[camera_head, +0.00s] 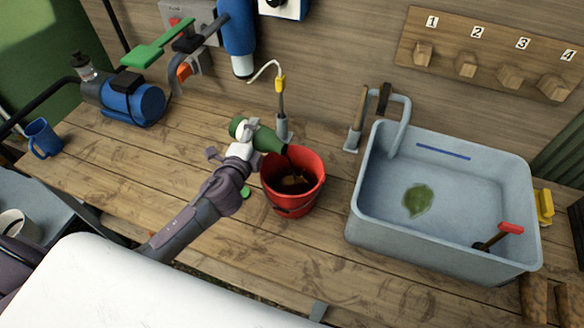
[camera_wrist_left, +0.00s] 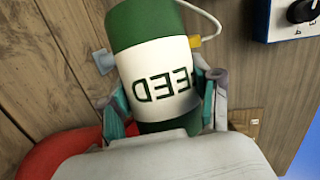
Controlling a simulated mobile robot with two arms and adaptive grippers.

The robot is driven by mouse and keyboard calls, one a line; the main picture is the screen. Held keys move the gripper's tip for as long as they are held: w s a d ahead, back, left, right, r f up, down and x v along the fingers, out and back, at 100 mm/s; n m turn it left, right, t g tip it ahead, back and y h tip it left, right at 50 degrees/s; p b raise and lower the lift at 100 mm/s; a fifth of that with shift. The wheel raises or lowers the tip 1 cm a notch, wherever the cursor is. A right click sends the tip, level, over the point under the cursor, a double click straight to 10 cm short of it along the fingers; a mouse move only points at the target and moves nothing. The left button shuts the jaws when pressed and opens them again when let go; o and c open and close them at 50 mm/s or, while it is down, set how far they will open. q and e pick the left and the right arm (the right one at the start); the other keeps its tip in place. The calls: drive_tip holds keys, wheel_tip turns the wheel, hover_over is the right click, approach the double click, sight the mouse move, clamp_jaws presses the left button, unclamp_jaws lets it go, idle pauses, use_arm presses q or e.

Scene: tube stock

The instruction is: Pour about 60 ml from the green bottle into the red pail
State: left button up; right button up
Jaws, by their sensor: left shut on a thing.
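The green bottle (camera_head: 265,139) is in my left gripper (camera_head: 241,136), tilted with its neck pointing down to the right over the red pail (camera_head: 293,203). A dark stream runs from its mouth into the pail, and dark liquid shows inside. In the left wrist view the bottle (camera_wrist_left: 150,25) has a white label with "FEED" upside down, and the fingers (camera_wrist_left: 165,100) close on both sides of it. The pail's red rim (camera_wrist_left: 55,155) shows at the lower left there. A small green cap (camera_head: 245,191) lies on the bench left of the pail. My right gripper is not in view.
A grey sink (camera_head: 360,215) with a green patch inside stands right of the pail. A probe with a white cable (camera_head: 281,110) stands behind the pail. A blue pump (camera_head: 135,103) and a blue mug (camera_head: 43,138) are at left. The bench left of the pail is mostly clear.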

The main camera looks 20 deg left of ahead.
use_arm(q)
drive_tip(key=shift+r, duration=0.2)
drive_tip(key=n+p, duration=0.1)
drive_tip(key=a+n+g+p, duration=0.1)
drive_tip(key=p, duration=0.1)
drive_tip(key=shift+w+a+n+h, duration=0.2)
drive_tip(key=shift+n+h, duration=0.1)
drive_tip(key=shift+h, duration=0.1)
drive_tip(key=shift+f, duration=0.3)
drive_tip(key=shift+d+r+n+p, duration=0.15)
drive_tip(key=shift+r+n+p, duration=0.3)
drive_tip(key=shift+p, duration=0.65)
drive_tip(key=shift+s+d+g+h+p, duration=0.1)
drive_tip(key=shift+d+g+h+p, duration=0.05)
drive_tip(key=shift+g+h+p, duration=0.2)
drive_tip(key=shift+f+n, duration=0.15)
drive_tip(key=shift+n, duration=0.1)
